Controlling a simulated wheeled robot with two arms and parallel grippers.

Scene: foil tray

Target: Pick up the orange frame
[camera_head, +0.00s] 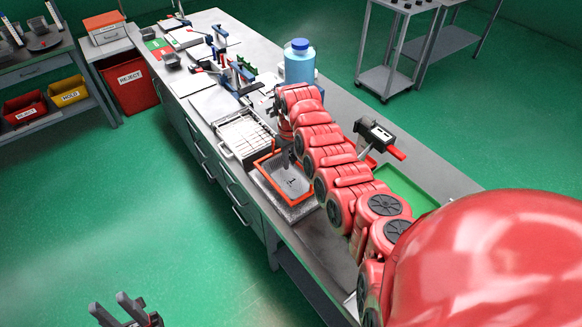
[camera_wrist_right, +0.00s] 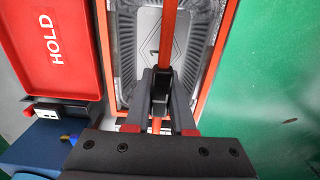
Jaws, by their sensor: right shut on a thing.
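The orange frame (camera_head: 262,181) lies around the rim of a silver foil tray (camera_head: 285,176) on the bench in the head view. In the right wrist view, the frame's right side (camera_wrist_right: 217,70) runs along the tray, and an orange bar (camera_wrist_right: 168,35) crosses over the tray's middle. My right gripper (camera_wrist_right: 161,92) is shut on this bar. In the head view my right arm hides most of that gripper. I cannot tell whether the frame is clear of the tray. My left gripper (camera_head: 118,309) is open and empty, low at the left, away from the bench.
A rack-like white tray (camera_head: 243,137) stands just beyond the foil tray. A blue-capped bottle (camera_head: 299,62) stands further back. A black device with a red handle (camera_head: 376,135) and a green tray (camera_head: 405,188) are to the right. A red HOLD tray (camera_wrist_right: 48,45) lies close beside the frame.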

